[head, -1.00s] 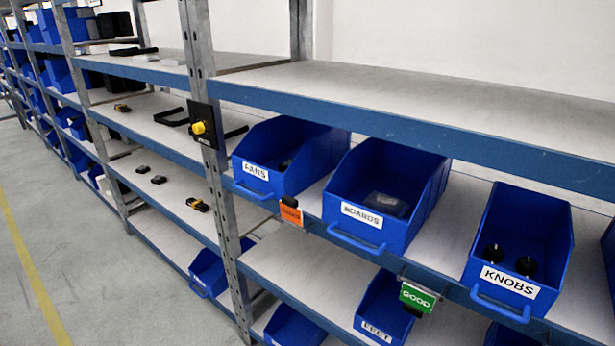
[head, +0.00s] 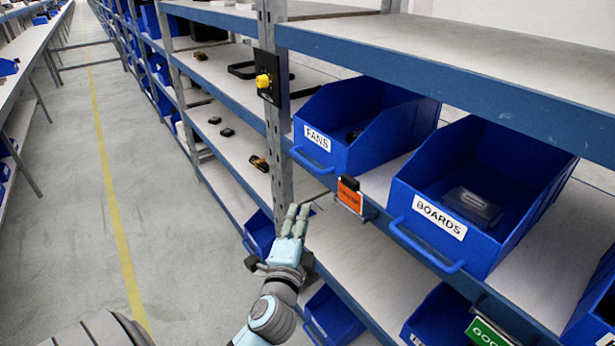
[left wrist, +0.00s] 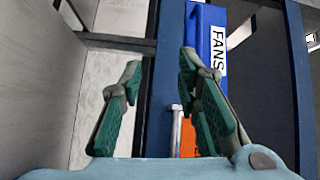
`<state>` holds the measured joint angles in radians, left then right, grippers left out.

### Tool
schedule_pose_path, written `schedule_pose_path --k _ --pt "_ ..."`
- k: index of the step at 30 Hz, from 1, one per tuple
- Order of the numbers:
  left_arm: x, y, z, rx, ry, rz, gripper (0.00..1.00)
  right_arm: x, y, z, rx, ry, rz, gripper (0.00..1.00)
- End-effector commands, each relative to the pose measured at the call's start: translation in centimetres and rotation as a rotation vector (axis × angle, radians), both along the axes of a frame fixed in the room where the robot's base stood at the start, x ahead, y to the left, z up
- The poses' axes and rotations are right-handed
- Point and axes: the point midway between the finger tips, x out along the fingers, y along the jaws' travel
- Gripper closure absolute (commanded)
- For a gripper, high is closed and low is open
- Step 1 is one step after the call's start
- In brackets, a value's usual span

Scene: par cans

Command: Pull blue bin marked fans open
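The blue bin marked FANS (head: 362,152) sits on the middle shelf beside the grey upright, with a white label and a blue loop handle (head: 310,163) on its front. A dark item lies inside it. My left gripper (head: 297,212) is below and in front of the bin, fingers pointing up, apart from the handle. In the left wrist view the gripper (left wrist: 160,78) has its fingers spread with nothing held between them. The FANS bin (left wrist: 203,22) shows there beyond the right finger, which covers part of it. My right gripper is not in view.
A BOARDS bin (head: 480,200) stands to the right. An orange tag (head: 350,195) hangs from the shelf edge between the bins. A black plate with a yellow knob (head: 263,80) is on the upright. The aisle floor (head: 70,200) at left is clear.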

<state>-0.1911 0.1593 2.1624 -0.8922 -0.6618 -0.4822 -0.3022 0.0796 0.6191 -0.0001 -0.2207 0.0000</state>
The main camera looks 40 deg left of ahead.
Motion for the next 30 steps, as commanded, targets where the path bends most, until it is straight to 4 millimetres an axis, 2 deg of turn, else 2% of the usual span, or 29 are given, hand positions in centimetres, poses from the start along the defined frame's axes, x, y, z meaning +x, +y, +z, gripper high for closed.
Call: schedule_pose_path --k 1,3,4,8,15,18,24,30 --pt "-0.5 0.1 2.3 0.036 -0.046 0.015 0.7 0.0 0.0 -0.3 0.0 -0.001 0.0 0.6" --pt "-0.8 0.4 4.3 0.067 -0.08 0.03 0.7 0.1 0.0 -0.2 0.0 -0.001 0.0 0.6" --pt "-0.6 0.5 4.7 0.072 -0.086 0.032 0.7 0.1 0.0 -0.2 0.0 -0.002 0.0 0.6" --pt "1.3 1.6 5.2 0.075 -0.089 0.033 0.7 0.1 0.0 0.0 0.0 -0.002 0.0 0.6" --pt "7.2 5.0 5.9 0.071 -0.086 0.035 0.7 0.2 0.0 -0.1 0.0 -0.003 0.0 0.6" --pt "9.1 6.0 6.2 0.07 -0.086 0.034 0.7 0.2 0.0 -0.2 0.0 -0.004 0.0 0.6" --pt "11.1 7.1 6.4 0.068 -0.085 0.033 0.7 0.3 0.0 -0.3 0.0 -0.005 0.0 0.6" --pt "11.4 7.2 6.4 0.067 -0.084 0.032 0.7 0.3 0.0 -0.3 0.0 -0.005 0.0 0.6"
